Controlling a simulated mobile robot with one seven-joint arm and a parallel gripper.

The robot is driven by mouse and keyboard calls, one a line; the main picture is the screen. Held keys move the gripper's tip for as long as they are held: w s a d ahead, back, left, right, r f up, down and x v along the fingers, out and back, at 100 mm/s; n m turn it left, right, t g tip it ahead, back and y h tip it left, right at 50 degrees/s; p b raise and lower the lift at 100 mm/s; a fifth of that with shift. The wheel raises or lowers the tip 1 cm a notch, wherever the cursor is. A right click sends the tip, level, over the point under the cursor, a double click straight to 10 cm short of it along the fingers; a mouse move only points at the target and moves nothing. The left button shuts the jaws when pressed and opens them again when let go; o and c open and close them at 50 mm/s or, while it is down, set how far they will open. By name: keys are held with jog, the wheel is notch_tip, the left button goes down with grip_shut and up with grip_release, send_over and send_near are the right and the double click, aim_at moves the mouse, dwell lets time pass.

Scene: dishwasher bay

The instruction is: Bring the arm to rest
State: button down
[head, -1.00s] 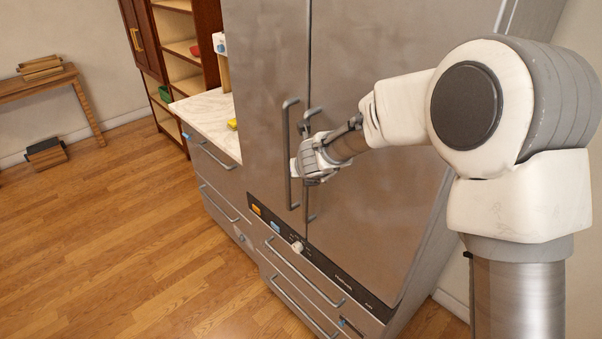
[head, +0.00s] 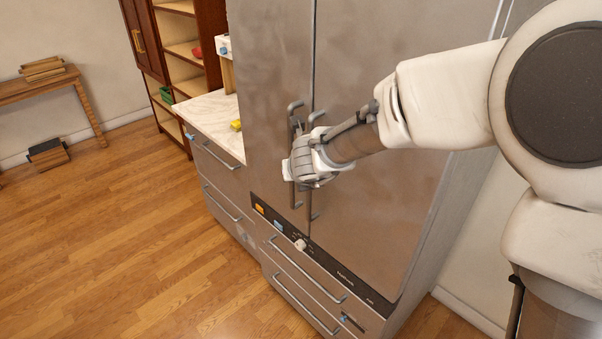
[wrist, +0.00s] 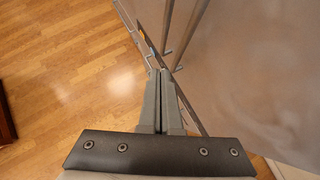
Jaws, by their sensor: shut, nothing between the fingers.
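My gripper (head: 300,170) is in front of the tall steel cabinet (head: 385,150), over the lower part of its two vertical door handles (head: 296,115). In the wrist view my gripper (wrist: 163,75) points down along the cabinet front, its fingers together with nothing between them. The handles are partly hidden behind my gripper in the head view. Both cabinet doors look shut. Whether my gripper touches a handle cannot be told.
A control strip with a white knob (head: 300,245) and drawers (head: 305,270) lie below the doors. A marble counter (head: 210,118) with a yellow item (head: 236,125) stands left. A wooden shelf (head: 185,70) and bench (head: 45,85) stand farther back. The wood floor (head: 110,230) at left is clear.

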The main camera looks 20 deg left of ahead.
jog(key=s+d+r+n+y+b, duration=0.2)
jog(key=s+d+r+n, duration=0.4)
jog(key=d+r+n, duration=0.75)
jog(key=s+d+f+n+g+h+b, duration=0.1)
jog(key=s+d+f+n+h, duration=0.2)
jog(key=s+d+n, duration=0.5)
jog(key=s+d+f+n+g+h+b, duration=0.1)
jog(key=s+d+f+n+h, duration=0.2)
jog(key=s+d+n, duration=0.6)
notch_tip(320, 180, down, 2)
jog(key=s+d, duration=0.1)
jog(key=d, duration=0.1)
jog(key=shift+d+b, duration=0.3)
jog(key=shift+d, duration=0.1)
